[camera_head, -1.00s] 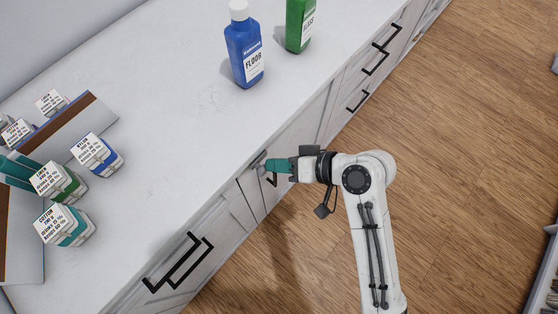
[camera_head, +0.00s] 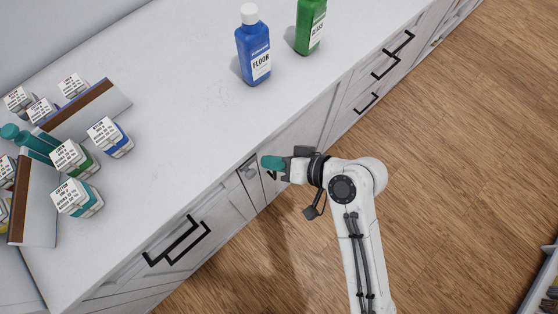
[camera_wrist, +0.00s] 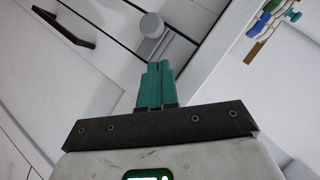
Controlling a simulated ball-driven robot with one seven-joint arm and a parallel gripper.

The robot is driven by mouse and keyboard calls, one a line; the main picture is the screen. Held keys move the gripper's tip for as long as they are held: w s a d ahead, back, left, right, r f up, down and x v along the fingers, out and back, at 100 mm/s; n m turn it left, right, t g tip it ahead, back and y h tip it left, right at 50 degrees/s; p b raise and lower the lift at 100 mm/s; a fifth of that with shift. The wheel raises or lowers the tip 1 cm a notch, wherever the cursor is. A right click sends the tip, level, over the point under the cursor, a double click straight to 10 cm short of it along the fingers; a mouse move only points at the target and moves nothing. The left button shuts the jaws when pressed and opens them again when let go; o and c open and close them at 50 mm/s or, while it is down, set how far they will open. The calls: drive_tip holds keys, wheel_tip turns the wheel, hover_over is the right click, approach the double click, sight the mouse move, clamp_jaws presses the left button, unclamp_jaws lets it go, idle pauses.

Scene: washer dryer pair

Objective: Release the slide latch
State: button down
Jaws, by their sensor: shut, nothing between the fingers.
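The slide latch shows in the wrist view as a round light-grey knob (camera_wrist: 152,25) on the pale cabinet front. In the head view a small grey latch part (camera_head: 249,172) shows just left of my gripper, below the counter edge. My gripper (camera_head: 263,162) has teal fingers and is beside the cabinet front, near the counter edge. In the wrist view its fingertips (camera_wrist: 158,64) are together, with nothing between them. They point toward the knob and appear apart from it, just below it in the picture.
The white counter (camera_head: 185,140) runs above the cabinets. A blue bottle (camera_head: 253,50), a green bottle (camera_head: 310,25) and several labelled boxes stand on it. Black handles (camera_head: 180,240) stick out from the drawers on both sides. The wooden floor (camera_head: 450,150) on the right is clear.

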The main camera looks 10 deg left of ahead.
drive_tip(key=b+v, duration=0.1)
drive_tip(key=v, duration=0.9)
drive_tip(key=shift+b, duration=0.4)
drive_tip(key=s+d+f+m+h, duration=0.1)
drive_tip(key=s+d+f+h, duration=0.2)
drive_tip(key=d, duration=0.5)
drive_tip(key=s+d+f+m+g+h, duration=0.1)
drive_tip(key=s+d+f+m+h, duration=0.1)
drive_tip(key=s+d+h, duration=0.3)
drive_tip(key=s+d+f+m+g+h, duration=0.1)
drive_tip(key=s+d+f+h, duration=0.2)
drive_tip(key=d, duration=0.8)
drive_tip(key=s+f, duration=0.2)
drive_tip(key=s, duration=0.1)
drive_tip(key=shift+s+m+h, duration=0.2)
drive_tip(key=shift+m+h, duration=0.1)
drive_tip(key=shift+h, duration=0.1)
drive_tip(key=shift+d, duration=0.1)
